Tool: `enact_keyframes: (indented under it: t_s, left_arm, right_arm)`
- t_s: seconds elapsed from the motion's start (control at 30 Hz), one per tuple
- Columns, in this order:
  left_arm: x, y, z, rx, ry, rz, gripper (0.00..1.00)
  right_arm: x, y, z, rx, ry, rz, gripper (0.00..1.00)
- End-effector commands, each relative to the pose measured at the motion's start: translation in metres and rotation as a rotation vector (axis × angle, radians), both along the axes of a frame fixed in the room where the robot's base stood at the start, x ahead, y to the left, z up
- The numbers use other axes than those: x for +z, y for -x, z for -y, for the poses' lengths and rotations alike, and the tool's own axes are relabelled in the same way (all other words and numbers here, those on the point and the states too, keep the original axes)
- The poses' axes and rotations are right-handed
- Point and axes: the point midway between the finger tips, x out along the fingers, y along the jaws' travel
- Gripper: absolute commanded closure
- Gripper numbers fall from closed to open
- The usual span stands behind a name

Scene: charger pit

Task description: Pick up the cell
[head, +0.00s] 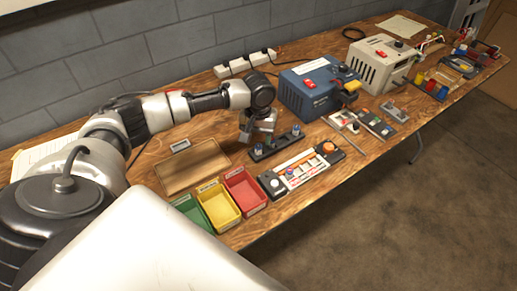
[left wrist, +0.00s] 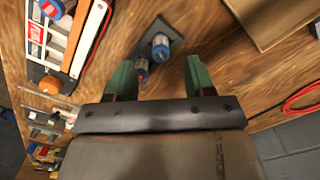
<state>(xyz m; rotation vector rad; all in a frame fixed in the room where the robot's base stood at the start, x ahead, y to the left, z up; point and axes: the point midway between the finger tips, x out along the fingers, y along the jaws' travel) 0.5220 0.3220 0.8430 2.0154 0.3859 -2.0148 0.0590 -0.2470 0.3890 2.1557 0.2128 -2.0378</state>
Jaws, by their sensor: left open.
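A dark cell holder (head: 275,144) lies on the wooden table, with a blue-topped cell near each end (head: 296,130). In the left wrist view the holder (left wrist: 178,34) carries a blue-and-silver cell (left wrist: 160,46) and a second cell (left wrist: 141,70) with blue and red on it. My left gripper (head: 256,135) is over the table just behind the holder. Its green fingertips (left wrist: 160,76) are apart and empty, and the second cell appears closer to the left fingertip in the wrist picture. I cannot tell the height gap. My right gripper is not in view.
Green, yellow and red bins (head: 243,190) stand at the table's front edge, beside a wooden tray (head: 192,167). A white slotted unit (head: 302,170) lies in front of the holder. A blue box (head: 318,88) stands to the right. A power strip (head: 245,64) lies behind.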

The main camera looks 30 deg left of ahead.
Motion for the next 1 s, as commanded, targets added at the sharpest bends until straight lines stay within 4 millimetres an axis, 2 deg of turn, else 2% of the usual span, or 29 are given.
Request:
enact_keyframes:
  t_s: [0.13, 0.3, 0.4, 0.7, 0.77, 1.0]
  left_arm:
    - [-0.011, -0.001, -0.001, 0.000, -0.001, 0.000, 0.46]
    - [-0.037, -0.005, -0.002, 0.000, -0.002, -0.001, 0.46]
    - [-0.050, -0.004, -0.002, -0.001, -0.001, 0.001, 0.46]
    - [-0.056, -0.004, -0.002, -0.002, -0.001, 0.002, 0.46]
    - [-0.055, -0.004, -0.002, -0.002, -0.001, 0.002, 0.53]
    - [-0.055, -0.004, -0.001, -0.002, -0.001, 0.002, 0.89]
  right_arm:
    - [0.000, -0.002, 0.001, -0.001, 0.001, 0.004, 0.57]
    - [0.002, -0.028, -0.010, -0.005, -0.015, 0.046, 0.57]
    - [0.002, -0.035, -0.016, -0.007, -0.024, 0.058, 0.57]
    - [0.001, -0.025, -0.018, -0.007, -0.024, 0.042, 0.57]
    - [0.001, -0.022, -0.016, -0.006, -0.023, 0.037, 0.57]
    - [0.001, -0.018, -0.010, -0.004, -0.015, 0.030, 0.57]
